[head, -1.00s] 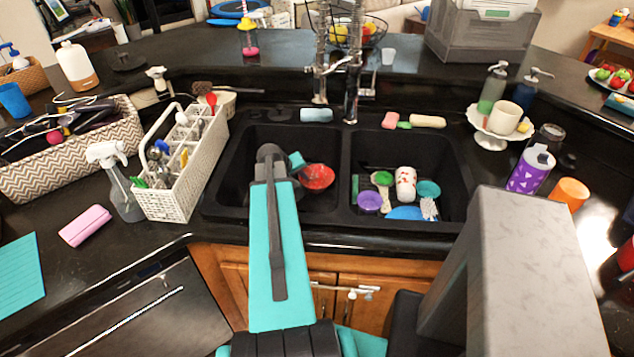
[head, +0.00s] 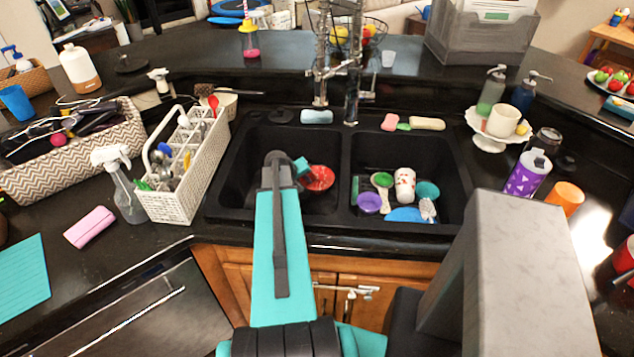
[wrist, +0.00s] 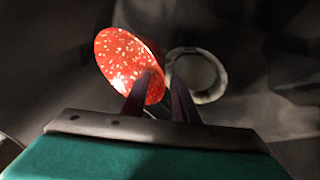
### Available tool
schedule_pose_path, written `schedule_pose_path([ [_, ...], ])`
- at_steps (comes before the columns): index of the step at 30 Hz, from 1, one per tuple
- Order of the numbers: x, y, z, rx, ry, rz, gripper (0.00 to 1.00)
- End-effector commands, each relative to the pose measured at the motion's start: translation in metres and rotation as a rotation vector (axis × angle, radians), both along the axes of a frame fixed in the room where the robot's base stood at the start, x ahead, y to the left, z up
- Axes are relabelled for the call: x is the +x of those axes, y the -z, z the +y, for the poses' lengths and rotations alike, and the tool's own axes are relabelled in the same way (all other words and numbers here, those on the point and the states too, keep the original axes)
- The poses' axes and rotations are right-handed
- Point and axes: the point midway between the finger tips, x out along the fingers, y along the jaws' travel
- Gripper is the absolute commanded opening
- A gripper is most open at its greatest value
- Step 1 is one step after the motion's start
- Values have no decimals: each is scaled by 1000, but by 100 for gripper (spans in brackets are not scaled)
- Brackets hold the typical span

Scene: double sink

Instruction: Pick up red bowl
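The red bowl (head: 319,178) with pale speckles lies in the left sink basin, just right of the end of my arm. In the wrist view the red bowl (wrist: 122,62) appears tilted, at the upper left of the fingers. My gripper (wrist: 161,78) has two dark fingers with a visible gap between them. The left finger overlaps the bowl's lower right side, and the right finger is just beyond its rim. I cannot tell whether either finger touches the bowl. In the head view my arm hides most of the gripper; a teal part (head: 301,167) shows beside the bowl.
A round drain (wrist: 198,76) shows right of the fingers. The right basin holds a purple bowl (head: 369,202), a patterned cup (head: 405,183) and other dishes. A divider separates the basins. The faucet (head: 351,95) stands behind. A white utensil caddy (head: 187,180) stands at left.

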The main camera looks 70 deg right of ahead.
Motion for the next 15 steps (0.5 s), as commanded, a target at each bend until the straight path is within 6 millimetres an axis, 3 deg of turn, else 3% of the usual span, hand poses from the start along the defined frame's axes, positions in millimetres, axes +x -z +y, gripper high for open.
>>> schedule_pose_path([
  [6,-2,11,-8,0,1,-1,26],
  [15,-3,12,-8,0,2,-1,26],
])
